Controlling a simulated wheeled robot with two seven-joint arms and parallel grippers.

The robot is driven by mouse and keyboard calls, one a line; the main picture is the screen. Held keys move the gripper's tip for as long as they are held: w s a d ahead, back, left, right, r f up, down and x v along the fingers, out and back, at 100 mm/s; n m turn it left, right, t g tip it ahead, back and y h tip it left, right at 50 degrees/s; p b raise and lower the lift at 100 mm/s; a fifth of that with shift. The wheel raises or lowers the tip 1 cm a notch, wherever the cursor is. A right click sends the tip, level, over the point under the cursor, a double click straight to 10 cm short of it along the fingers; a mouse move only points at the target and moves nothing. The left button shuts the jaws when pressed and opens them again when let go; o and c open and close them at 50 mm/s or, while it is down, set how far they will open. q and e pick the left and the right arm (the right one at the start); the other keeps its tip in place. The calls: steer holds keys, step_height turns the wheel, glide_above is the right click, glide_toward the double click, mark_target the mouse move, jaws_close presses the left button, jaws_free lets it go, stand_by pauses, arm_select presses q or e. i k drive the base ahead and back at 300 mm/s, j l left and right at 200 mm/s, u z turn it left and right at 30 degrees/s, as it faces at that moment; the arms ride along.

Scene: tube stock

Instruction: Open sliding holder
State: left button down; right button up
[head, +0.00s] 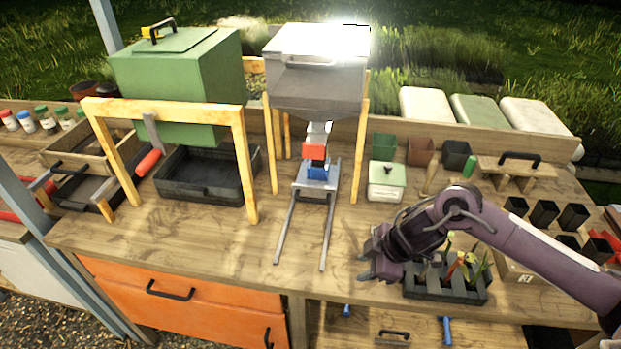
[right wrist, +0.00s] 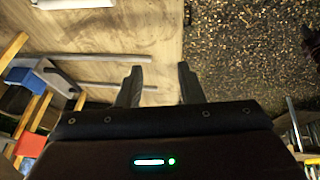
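The sliding holder (head: 315,178) is a light grey plate with a dark handle (head: 316,197) at its front, on two metal rails (head: 285,230) that run out toward the table's front. A small blue container (head: 319,173) stands on it, below a red-orange part under the grey hopper (head: 316,85). My right gripper (head: 367,262) is to the right of the rails' front ends, apart from the handle. In the right wrist view its two fingers (right wrist: 159,85) are spread with nothing between them, and the rails (right wrist: 120,57) show beside them. My left gripper is not in view.
A black planter tray (head: 447,289) with seedlings is close under my right arm. A lidded white-green box (head: 387,182) stands right of the holder. A wooden frame (head: 245,165) with a green hopper (head: 180,75) stands left. The tabletop before the rails is clear.

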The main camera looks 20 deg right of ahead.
mark_target(316, 182)
steer(key=i, duration=0.9)
